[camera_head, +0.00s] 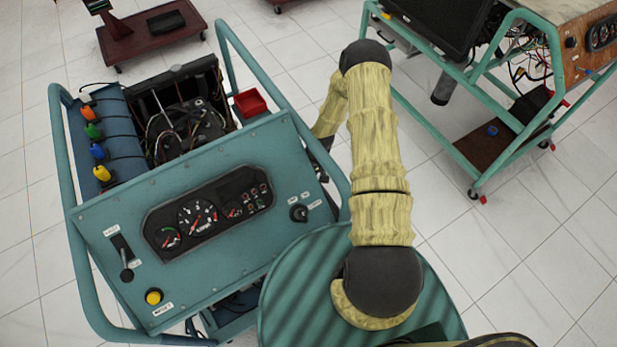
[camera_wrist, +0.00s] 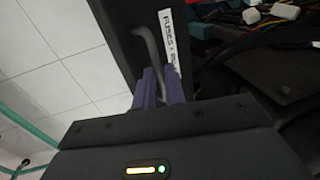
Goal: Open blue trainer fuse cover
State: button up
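The blue trainer (camera_head: 110,265) stands at left in the head view, with a gauge panel in front and an engine bay behind it. In the wrist view a dark fuse cover (camera_wrist: 122,32) carries a white label (camera_wrist: 170,40) starting "FUSES". A thin grey bent handle (camera_wrist: 151,45) stands out from the cover. My gripper (camera_wrist: 163,82) has its two purple-blue fingers close together, one on each side of the handle's lower part, with hardly any gap left. The handle's lower end is hidden between the fingers. In the head view my arm hides most of the gripper and the cover.
The trainer's blue tube rail (camera_head: 333,178) runs close to my arm. A second trainer with a green frame (camera_head: 437,118) stands at right. Tiled floor lies clear between them.

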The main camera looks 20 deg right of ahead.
jog(key=o, duration=0.3)
jog(key=shift+a+f, duration=0.1)
jog(key=shift+f, duration=0.1)
jog(key=shift+w+r, duration=0.1)
jog(key=shift+r, duration=0.1)
jog(key=shift+w+d+r, duration=0.1)
jog(key=shift+d+r, duration=0.1)
jog(key=d+r, duration=0.1)
jog(key=r, duration=0.4)
jog(key=d+r+b, duration=0.1)
jog(key=r, duration=0.5)
jog(key=d+r+b, duration=0.1)
jog(key=r, duration=0.4)
jog(key=shift+w+r, duration=0.2)
jog(key=shift+w, duration=0.05)
